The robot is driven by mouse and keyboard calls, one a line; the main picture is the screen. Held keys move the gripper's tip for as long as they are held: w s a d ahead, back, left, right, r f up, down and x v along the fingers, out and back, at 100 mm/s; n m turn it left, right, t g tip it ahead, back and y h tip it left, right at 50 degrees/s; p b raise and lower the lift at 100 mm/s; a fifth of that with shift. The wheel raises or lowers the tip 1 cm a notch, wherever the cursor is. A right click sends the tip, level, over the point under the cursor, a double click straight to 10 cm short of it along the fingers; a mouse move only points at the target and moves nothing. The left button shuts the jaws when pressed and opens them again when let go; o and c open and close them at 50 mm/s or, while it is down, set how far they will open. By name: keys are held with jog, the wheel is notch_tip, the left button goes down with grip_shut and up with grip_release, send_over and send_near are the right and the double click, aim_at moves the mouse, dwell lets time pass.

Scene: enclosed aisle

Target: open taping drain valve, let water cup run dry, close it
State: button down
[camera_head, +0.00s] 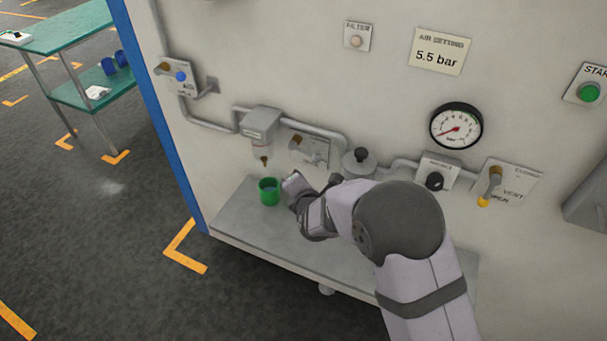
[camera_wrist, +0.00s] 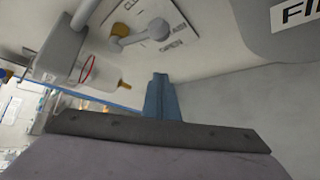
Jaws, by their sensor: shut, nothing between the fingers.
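The filter unit (camera_head: 261,122) is on the wall at left, with a clear water cup (camera_head: 262,147) under it. A brass drain fitting (camera_head: 265,161) is at the cup's bottom; it also shows in the wrist view (camera_wrist: 122,86). The cup (camera_wrist: 91,69) there shows a red ring; its water level cannot be told. To its right, a wall plate with OPEN and CLOSE lettering carries a grey lever with a brass end (camera_wrist: 157,30). My gripper's blue fingers (camera_wrist: 161,82) are together, empty, and apart from the fitting and lever. In the head view the fingertips cannot be made out.
A green cup (camera_head: 269,192) stands on the grey shelf (camera_head: 238,218) below the drain fitting. A grey lidded body (camera_head: 359,161), gauge (camera_head: 456,126), black knob (camera_head: 434,181) and yellow-tipped vent lever (camera_head: 489,185) are further right. Pipes run along the wall.

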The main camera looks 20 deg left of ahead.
jog(key=s+d+r, duration=0.1)
jog(key=s+r, duration=0.5)
jog(key=shift+s+b, duration=0.3)
jog(key=shift+b, duration=0.1)
jog(key=shift+d, duration=0.1)
